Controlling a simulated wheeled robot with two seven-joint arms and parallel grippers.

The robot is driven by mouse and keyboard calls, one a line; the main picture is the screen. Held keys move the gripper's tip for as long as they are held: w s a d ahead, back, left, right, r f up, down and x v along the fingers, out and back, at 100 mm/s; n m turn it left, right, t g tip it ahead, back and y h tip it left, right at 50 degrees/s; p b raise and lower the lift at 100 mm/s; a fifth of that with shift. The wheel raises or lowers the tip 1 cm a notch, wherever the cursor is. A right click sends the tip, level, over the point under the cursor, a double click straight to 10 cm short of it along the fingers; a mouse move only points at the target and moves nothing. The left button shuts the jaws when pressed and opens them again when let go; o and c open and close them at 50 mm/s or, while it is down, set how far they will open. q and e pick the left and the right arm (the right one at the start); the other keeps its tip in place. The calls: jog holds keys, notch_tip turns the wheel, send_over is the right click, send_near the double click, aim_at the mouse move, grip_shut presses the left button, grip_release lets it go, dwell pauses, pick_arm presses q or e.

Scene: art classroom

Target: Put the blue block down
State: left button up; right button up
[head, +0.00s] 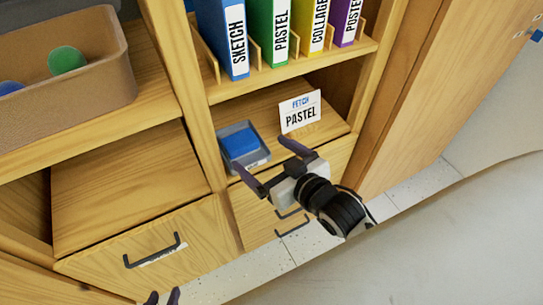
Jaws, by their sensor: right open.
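The blue block (240,141) lies in a small grey tray (262,158) on the lower shelf of the cabinet. My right gripper (263,157) is open, its dark fingers spread on either side of the tray's front part in the picture. Nothing shows between its fingers apart from the tray and shelf behind, and I see it apart from the block. My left gripper (163,297) shows only as two dark fingertips at the bottom edge, well below the tray; the rest is cut off.
A card reading "FETCH PASTEL" (300,111) stands right of the tray. Labelled binders (268,35) fill the shelf above. A brown bin (65,100) with coloured balls stands at the upper left. Drawers with dark handles (152,252) lie below; a wooden side panel (425,100) stands right.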

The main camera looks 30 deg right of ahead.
jog(key=s+a+f+g+p, duration=0.1)
jog(key=s+f+g+p, duration=0.1)
jog(key=s+f, duration=0.4)
jog(key=s+a+f+g+p, duration=0.1)
jog(key=s+f+g, duration=0.2)
jog(key=s, duration=0.7)
notch_tip(320, 180, down, 3)
jog(key=shift+r+p, duration=0.1)
jog(key=shift+p, duration=0.25)
jog(key=shift+a, duration=0.1)
